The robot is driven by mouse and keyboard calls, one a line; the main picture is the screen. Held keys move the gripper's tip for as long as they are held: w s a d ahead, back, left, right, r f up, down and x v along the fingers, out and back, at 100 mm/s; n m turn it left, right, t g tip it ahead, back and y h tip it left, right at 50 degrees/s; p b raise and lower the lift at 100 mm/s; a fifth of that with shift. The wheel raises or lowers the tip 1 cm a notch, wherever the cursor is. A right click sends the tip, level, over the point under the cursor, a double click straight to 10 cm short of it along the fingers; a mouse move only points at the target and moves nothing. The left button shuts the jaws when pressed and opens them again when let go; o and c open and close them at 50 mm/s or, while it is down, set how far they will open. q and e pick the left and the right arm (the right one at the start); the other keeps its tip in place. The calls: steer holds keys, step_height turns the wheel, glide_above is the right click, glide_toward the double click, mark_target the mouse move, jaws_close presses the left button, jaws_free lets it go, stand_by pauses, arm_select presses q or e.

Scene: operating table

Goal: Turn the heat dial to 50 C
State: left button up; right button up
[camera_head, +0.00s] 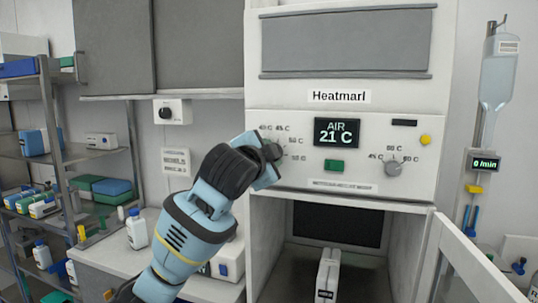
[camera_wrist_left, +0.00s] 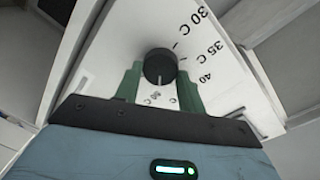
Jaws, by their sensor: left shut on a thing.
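The heat dial (camera_wrist_left: 160,63) is a round black knob on the white front panel. In the wrist view a scale around it reads 30 C, 35 C and 40, with smaller labels at the bottom too small to read surely. A pale pointer line on the knob points down toward those labels. My left gripper (camera_wrist_left: 159,82) is shut on the dial, one green finger on each side. In the head view my left gripper (camera_head: 268,156) is at the left dial and partly hides its scale. My right gripper is not in view.
The display (camera_head: 337,132) reads AIR 21 C. A green button (camera_head: 334,166) and a second grey dial (camera_head: 393,169) are to the right. Below is the open cabinet with a white box (camera_head: 327,275) inside. An open door (camera_head: 470,262) stands at the lower right.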

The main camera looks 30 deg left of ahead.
arm_select(q)
steer(key=shift+m, duration=1)
steer(key=o, duration=1)
steer(key=shift+d, duration=0.1)
steer(key=shift+c, duration=0.2)
steer(key=v, duration=0.7)
steer(key=shift+s, duration=0.4)
